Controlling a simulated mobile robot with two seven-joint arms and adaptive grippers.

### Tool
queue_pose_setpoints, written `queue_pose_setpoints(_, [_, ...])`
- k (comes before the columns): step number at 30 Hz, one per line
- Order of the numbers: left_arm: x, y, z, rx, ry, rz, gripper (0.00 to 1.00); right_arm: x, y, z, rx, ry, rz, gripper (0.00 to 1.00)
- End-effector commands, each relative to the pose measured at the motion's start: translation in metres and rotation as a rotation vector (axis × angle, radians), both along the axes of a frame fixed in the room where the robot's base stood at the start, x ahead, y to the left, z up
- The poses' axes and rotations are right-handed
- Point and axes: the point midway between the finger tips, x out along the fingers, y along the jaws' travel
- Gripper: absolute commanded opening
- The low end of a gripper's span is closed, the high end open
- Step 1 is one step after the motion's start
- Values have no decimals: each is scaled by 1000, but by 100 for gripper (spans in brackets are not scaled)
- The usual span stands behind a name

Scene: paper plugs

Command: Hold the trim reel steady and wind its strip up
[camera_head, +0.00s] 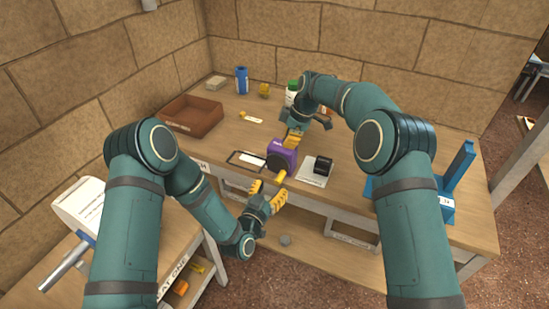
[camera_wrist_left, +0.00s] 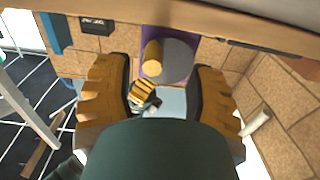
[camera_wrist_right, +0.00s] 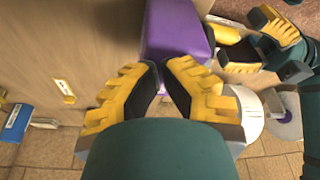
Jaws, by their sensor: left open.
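The trim reel is a purple block (camera_head: 285,152) near the front edge of the table, with a round grey disc on its front face. A yellow knob (camera_head: 281,177) sticks out from it toward me. In the left wrist view the knob (camera_wrist_left: 153,57) points at me. My left gripper (camera_head: 268,193) is open and empty, just in front of the knob and apart from it. My right gripper (camera_head: 293,140) is at the back top of the reel, jaws nearly together; in the right wrist view its tips meet the purple body (camera_wrist_right: 178,32). What lies between them is hidden. I cannot make out the strip.
A brown tray (camera_head: 183,126) is at the left, a blue stand (camera_head: 448,190) at the right. Bottles stand at the back.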

Motion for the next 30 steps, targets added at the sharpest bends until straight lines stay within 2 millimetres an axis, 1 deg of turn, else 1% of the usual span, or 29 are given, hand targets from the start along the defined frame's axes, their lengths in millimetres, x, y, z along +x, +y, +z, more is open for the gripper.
queue_pose_setpoints(1, [-2,1,-1,0,0,0,55,-2,-1,-8,-7,12,2,0])
queue_pose_setpoints(17, [-3,1,-1,0,0,0,55,-2,-1,-8,-7,12,2,0])
queue_pose_setpoints(30, [15,-11,2,0,0,0,55,-2,-1,-8,-7,12,2,0])
